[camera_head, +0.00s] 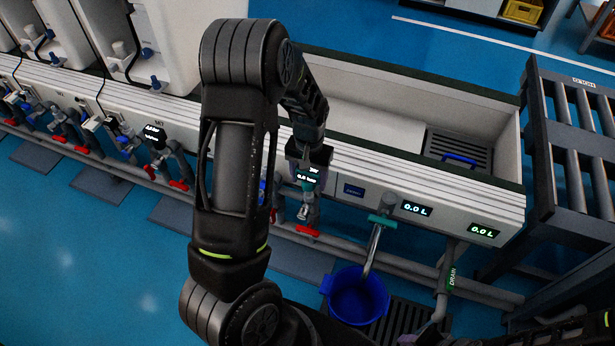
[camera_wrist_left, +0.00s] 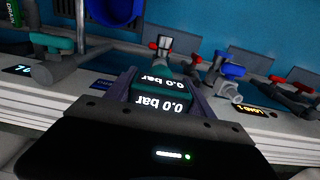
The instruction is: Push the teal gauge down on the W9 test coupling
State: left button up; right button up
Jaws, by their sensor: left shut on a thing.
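The teal gauge (camera_head: 307,178) has a lit display reading 0.0 bar. My left gripper (camera_head: 312,160) is shut on it from above. In the left wrist view the gauge (camera_wrist_left: 160,102) sits between the two fingers, its display large and close. A grey test coupling (camera_head: 304,212) with a red handle is directly below the gauge in the head view. Whether the gauge touches or is seated on the coupling cannot be told. No W9 label is readable. Part of what looks like my right gripper (camera_head: 428,334) shows at the bottom edge; its jaws are unclear.
Several similar couplings with red handles line the bench front (camera_head: 430,205) to the left. A metal spout (camera_head: 374,245) with a teal collar is to the right, above a blue bucket (camera_head: 356,297). A grey rack (camera_head: 565,150) stands at the right.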

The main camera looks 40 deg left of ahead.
pick_arm(q)
jog(key=shift+f+b, duration=1.35)
jog(key=shift+f, duration=0.4)
jog(key=o, duration=1.5)
jog(key=shift+o, duration=0.2)
jog(key=shift+r, duration=0.1)
notch_tip(320, 180, up, 8)
jog(key=shift+f+p, duration=0.1)
jog(key=shift+p, duration=0.7)
jog(key=shift+s, duration=0.1)
